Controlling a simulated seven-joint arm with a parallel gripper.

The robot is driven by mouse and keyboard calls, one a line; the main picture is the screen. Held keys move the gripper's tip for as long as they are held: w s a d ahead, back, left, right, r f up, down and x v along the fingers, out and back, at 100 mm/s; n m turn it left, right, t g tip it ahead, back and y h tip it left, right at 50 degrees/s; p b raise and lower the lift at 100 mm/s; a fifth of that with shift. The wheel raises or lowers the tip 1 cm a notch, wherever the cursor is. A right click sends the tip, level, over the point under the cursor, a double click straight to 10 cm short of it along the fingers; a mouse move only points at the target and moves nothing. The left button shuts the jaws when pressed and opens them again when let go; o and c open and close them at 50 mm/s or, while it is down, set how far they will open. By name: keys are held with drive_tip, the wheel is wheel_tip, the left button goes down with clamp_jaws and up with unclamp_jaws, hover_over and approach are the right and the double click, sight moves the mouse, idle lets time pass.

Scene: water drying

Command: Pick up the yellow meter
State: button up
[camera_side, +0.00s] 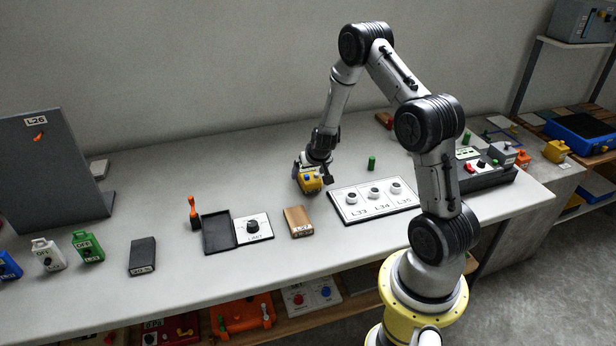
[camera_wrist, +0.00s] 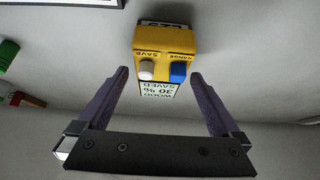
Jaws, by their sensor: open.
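The yellow meter (camera_side: 311,182) is at the middle of the table in the side view, right at the end of my gripper (camera_side: 312,176). My gripper (camera_wrist: 162,80) is open there, with one finger on each side of the meter's lower part. The main body of the meter is beyond the fingertips. I cannot tell whether either finger touches it.
A green peg (camera_side: 371,163) stands to the right. A black tray (camera_side: 219,232) lies to the left, beside an orange-handled tool (camera_side: 193,212). The table behind the meter is mostly clear.

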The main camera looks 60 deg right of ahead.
sight(310, 175)
drive_tip(key=shift+r, duration=0.1)
clamp_jaws()
idle(0.4)
drive_tip(key=shift+r, duration=0.15)
drive_tip(key=shift+d+r, duration=0.1)
drive_tip(key=shift+r, duration=0.15)
drive_tip(key=r, duration=0.3)
drive_tip(key=shift+s+a+r, duration=0.2)
drive_tip(key=shift+s+a, duration=0.1)
drive_tip(key=s+a+r, duration=0.7)
drive_tip(key=s+r, duration=0.1)
drive_tip(key=s, duration=0.2)
drive_tip(key=shift+s+a+r, duration=0.3)
drive_tip(key=shift+a+r, duration=0.05)
drive_tip(key=shift+r, duration=0.05)
